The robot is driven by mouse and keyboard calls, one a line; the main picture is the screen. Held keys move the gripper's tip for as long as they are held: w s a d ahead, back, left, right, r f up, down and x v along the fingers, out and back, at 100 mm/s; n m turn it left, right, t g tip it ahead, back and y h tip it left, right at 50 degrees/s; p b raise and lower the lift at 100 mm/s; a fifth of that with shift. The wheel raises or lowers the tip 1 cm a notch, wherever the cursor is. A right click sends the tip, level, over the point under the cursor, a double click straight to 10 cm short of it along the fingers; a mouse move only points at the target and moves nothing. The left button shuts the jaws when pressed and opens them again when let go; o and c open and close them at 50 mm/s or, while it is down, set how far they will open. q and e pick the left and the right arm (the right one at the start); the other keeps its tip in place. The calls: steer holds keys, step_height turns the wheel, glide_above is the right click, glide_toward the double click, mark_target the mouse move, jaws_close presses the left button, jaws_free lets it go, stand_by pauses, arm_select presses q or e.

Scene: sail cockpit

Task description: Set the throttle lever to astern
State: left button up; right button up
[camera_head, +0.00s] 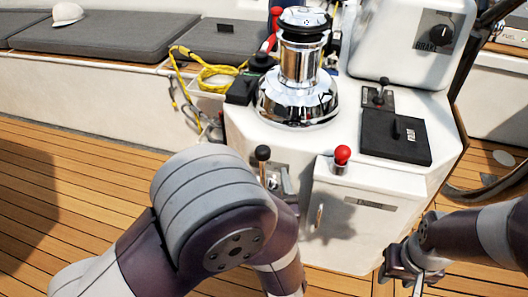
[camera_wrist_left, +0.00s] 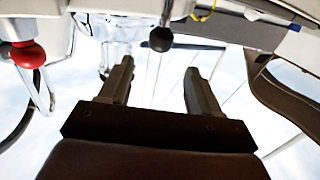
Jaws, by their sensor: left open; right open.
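A lever with a round black knob (camera_head: 262,153) stands upright at the console's front left side; it appears to be the throttle lever, though I see no readable label on it. Its knob also shows in the left wrist view (camera_wrist_left: 161,39), just beyond the fingertips and between their lines, apart from them. My left gripper (camera_wrist_left: 158,66) is open and empty. In the head view my left forearm mostly hides it, near the lever's base. My right gripper (camera_head: 412,277) is open and empty, low at the right, away from the lever.
A red-knobbed control (camera_head: 342,155) stands right of the lever and shows at upper left in the left wrist view (camera_wrist_left: 27,54). A chrome winch (camera_head: 299,70), black hatch (camera_head: 395,136) and small black lever (camera_head: 381,91) sit on the console (camera_head: 250,128). Yellow rope (camera_head: 205,70) lies left.

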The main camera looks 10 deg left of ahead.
mark_target(264, 155)
arm_select(q)
steer(key=b+x, duration=0.2)
steer(key=x, duration=0.7)
steer(key=shift+w+a+f, duration=0.1)
steer(key=shift+w, duration=0.2)
